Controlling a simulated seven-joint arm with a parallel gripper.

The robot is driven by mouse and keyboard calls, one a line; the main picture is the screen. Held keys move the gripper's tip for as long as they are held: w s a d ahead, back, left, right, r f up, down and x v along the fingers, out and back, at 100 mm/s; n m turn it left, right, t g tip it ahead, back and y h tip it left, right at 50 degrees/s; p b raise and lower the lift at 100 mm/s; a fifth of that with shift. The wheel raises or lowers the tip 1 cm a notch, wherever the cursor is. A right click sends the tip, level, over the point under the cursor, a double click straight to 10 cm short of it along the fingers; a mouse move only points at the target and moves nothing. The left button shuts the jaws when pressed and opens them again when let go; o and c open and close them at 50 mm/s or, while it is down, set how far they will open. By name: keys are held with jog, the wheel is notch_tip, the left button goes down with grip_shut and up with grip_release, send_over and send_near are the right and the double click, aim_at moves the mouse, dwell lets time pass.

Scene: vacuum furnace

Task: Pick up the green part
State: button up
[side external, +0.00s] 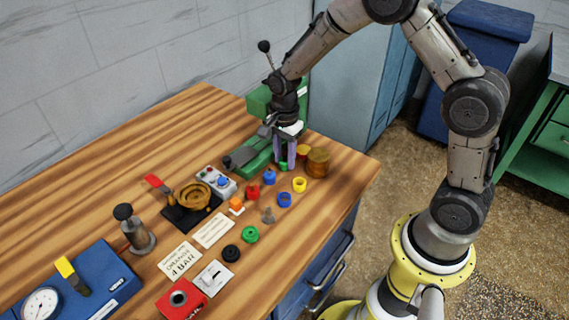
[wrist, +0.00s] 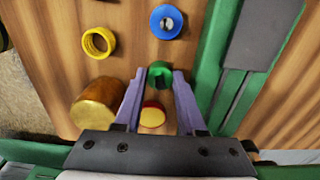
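A small round green part (wrist: 160,75) with a dark centre shows between my fingertips in the wrist view. In the side view only a bit of that green part (side external: 284,166) shows at the foot of my gripper. My gripper (side external: 285,162) points straight down at the wooden table with its purple fingers low. In the wrist view my gripper (wrist: 160,78) is open, with one finger on each side of the green part; whether they touch it is hard to tell. A second green round part (side external: 250,234) lies nearer the table's front edge.
A brass cylinder (side external: 317,162), a red-and-yellow part (wrist: 152,115), a yellow ring (side external: 299,185) and a blue ring (wrist: 166,22) are close by. A green machine (side external: 258,162) stands just left of my gripper. Several parts, cards and gauges fill the table's left.

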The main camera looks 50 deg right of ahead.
grip_shut()
jog(key=shift+r, duration=0.15)
